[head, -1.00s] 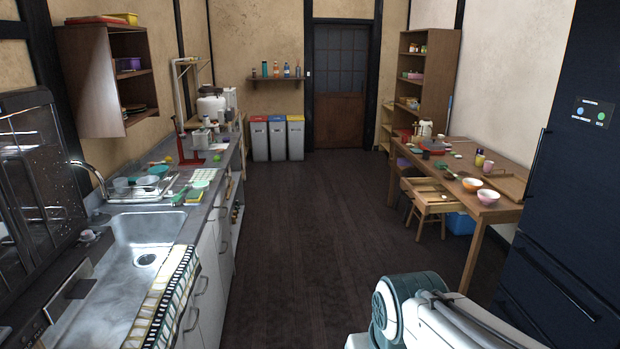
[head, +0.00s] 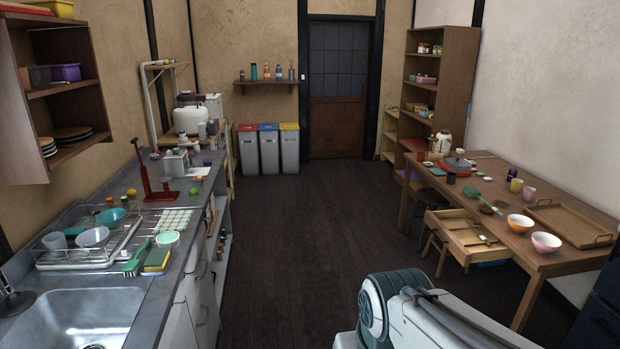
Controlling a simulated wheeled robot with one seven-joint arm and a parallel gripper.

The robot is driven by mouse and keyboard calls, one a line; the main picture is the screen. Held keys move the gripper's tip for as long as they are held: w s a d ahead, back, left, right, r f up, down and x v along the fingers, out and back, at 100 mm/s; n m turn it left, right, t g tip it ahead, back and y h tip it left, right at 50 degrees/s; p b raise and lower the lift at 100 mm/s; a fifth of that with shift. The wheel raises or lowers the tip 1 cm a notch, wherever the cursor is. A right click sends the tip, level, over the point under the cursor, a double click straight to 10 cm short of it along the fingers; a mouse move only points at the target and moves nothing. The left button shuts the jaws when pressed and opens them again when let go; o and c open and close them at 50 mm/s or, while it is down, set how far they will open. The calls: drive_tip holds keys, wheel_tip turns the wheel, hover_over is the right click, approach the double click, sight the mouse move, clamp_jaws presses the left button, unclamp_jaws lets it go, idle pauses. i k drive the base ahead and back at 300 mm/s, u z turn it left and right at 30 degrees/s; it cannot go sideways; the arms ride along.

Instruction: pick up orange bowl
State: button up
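An orange bowl (head: 520,223) with a pale inside stands upright on the wooden table (head: 497,239) at the right, near the table's front edge. A pink bowl (head: 546,242) stands beside it, nearer to me. My arm shows at the bottom of the head view, low and to the right of the middle, well short of the table. My gripper is outside the picture.
An open drawer (head: 462,236) juts from the table's left side, with a stool (head: 432,200) behind it. A tray (head: 570,222) lies right of the bowls. The sink counter (head: 150,240) lines the left. The dark floor (head: 290,240) between is clear.

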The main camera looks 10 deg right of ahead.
sight(519, 223)
drive_tip(key=z, duration=0.15)
drive_tip(key=i, duration=1.6)
drive_tip(key=z, duration=1.1)
drive_tip(key=i, duration=1.3)
drive_tip(key=z, duration=1.4)
drive_tip(key=i, duration=0.85)
drive_tip(key=z, duration=0.35)
